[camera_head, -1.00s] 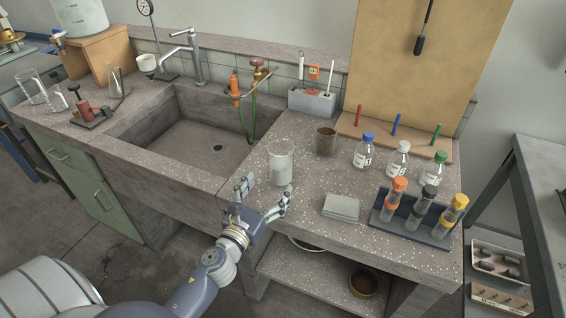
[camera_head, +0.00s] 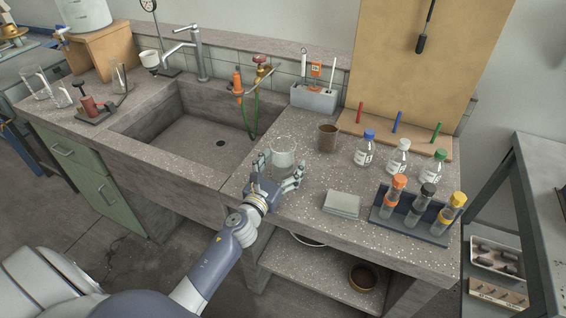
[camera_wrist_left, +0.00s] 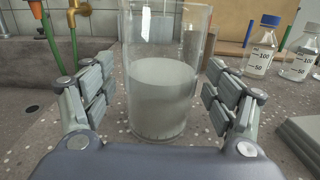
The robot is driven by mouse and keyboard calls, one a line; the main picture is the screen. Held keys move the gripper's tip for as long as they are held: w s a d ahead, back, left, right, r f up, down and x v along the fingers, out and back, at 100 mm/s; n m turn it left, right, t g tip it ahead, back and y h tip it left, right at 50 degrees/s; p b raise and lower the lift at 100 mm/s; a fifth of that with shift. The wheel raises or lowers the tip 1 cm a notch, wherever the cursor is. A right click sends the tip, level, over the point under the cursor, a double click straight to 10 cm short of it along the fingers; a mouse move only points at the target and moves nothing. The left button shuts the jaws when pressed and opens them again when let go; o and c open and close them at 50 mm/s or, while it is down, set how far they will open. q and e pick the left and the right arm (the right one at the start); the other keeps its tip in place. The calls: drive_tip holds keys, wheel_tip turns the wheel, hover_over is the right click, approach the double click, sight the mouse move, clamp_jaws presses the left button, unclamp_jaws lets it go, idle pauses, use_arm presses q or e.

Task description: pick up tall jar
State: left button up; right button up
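The tall jar (camera_head: 284,157) is a clear glass cylinder part filled with something pale grey. It stands upright on the speckled bench, right of the sink. It also shows large in the left wrist view (camera_wrist_left: 162,95). My left gripper (camera_head: 279,172) is open, with one finger on each side of the jar. In the left wrist view the gripper (camera_wrist_left: 160,100) shows a gap between each finger pad and the glass. The gripper's palm hides part of the jar's lower side in the head view. My right gripper is not in view.
A brown cup (camera_head: 327,138) stands just behind and right of the jar. A stack of grey slabs (camera_head: 342,204), capped bottles (camera_head: 397,158) and a tube rack (camera_head: 410,222) are further right. The sink (camera_head: 195,140) lies left, with a green hose (camera_head: 250,118).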

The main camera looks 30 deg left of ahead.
use_arm(q)
drive_tip(key=c, duration=1.3)
drive_tip(key=shift+c, duration=0.3)
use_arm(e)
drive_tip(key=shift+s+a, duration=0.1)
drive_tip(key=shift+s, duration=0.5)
use_arm(q)
drive_tip(key=shift+r, duration=0.15)
